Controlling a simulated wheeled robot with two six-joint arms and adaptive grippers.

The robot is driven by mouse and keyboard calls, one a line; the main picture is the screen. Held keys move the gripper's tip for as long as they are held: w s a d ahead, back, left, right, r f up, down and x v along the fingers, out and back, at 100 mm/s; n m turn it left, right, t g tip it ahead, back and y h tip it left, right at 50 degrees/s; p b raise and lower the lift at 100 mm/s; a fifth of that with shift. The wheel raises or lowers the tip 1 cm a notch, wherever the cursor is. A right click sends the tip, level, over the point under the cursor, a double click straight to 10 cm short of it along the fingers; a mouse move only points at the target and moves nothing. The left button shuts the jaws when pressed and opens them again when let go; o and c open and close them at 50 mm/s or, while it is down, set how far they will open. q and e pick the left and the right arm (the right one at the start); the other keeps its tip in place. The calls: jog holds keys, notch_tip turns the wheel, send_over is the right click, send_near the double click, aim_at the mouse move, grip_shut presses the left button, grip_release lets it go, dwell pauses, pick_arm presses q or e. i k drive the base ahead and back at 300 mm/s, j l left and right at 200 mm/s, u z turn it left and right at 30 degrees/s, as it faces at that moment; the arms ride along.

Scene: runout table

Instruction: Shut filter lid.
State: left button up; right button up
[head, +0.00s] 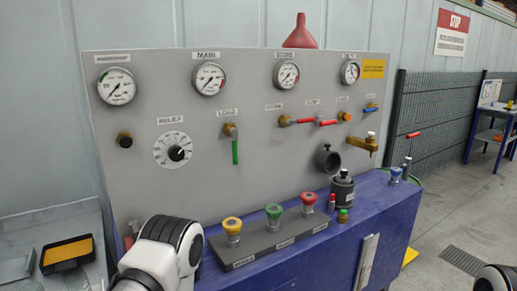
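A dark cylindrical housing (343,194), which looks like the filter, stands on the blue bench near the right end of the grey panel. A dark round cap-like part (327,159) with a small knob on top is tilted up behind and left of it, apart from the housing's top. It looks like the raised lid; its hinge cannot be made out. A white and black link of my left arm shows at the bottom left, and a bit of my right arm at the bottom right corner. Neither gripper's fingers show, and nothing of mine touches the housing.
The grey gauge panel (190,110) rises behind the blue bench (300,258). A block with yellow, green and red knobs (273,214) stands left of the housing. A brass tap (362,144) juts out above right. A red funnel (300,32) sits on top.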

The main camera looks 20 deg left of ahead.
aim_at(329, 163)
jog(key=i+l, duration=0.3)
jog(key=l, duration=0.2)
jog(key=i+l+z, duration=0.1)
jog(key=i+l, duration=0.2)
jog(key=l, duration=0.2)
jog(key=i+l, duration=0.3)
jog(key=l, duration=0.15)
